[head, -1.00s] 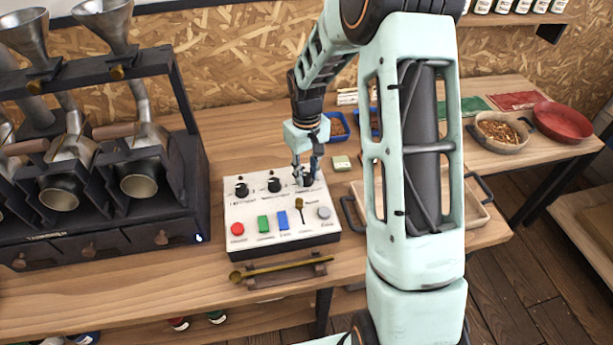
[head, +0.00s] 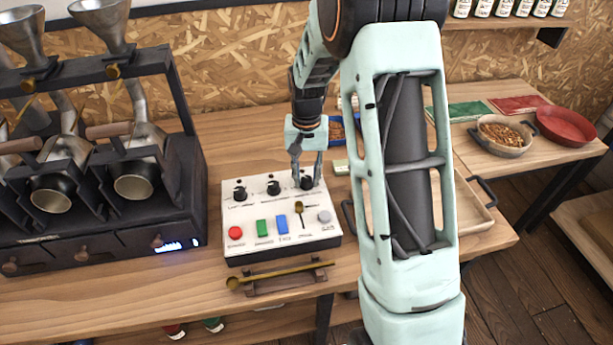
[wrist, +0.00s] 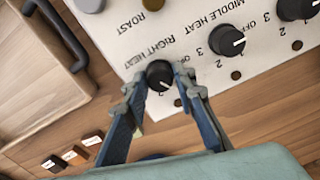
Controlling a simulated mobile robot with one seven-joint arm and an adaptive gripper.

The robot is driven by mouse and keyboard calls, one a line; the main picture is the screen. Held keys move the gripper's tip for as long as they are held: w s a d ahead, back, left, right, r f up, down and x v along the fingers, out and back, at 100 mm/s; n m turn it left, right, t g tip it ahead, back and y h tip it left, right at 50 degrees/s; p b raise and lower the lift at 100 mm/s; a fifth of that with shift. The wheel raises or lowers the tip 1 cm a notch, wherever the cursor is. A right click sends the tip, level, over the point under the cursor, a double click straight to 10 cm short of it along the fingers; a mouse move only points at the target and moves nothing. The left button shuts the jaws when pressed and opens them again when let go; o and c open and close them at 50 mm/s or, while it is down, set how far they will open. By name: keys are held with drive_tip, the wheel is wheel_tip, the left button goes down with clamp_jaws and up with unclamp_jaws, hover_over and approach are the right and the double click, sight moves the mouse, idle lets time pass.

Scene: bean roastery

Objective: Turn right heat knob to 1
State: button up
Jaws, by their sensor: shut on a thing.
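The control panel (head: 262,190) is a white box with three black knobs along its back row. The right heat knob (head: 307,183) is the rightmost. My gripper (head: 306,168) points down at it from above. In the wrist view, the right heat knob (wrist: 159,75) sits between the two fingertips of my gripper (wrist: 158,82), which are shut on it. Its white pointer mark faces the lower part of the picture, near a printed 2. The fingers partly cover its scale, so the exact setting is hard to read. The middle heat knob (wrist: 227,40) is free beside it.
The roaster (head: 105,165) stands left. A wooden tray (head: 470,228) lies right, partly behind my arm.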

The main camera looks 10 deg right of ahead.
sight(306, 178)
idle(0.4)
drive_tip(key=o, duration=1.2)
drive_tip(key=shift+c, duration=0.2)
drive_tip(key=shift+r, duration=0.1)
wheel_tip(306, 178, up, 12)
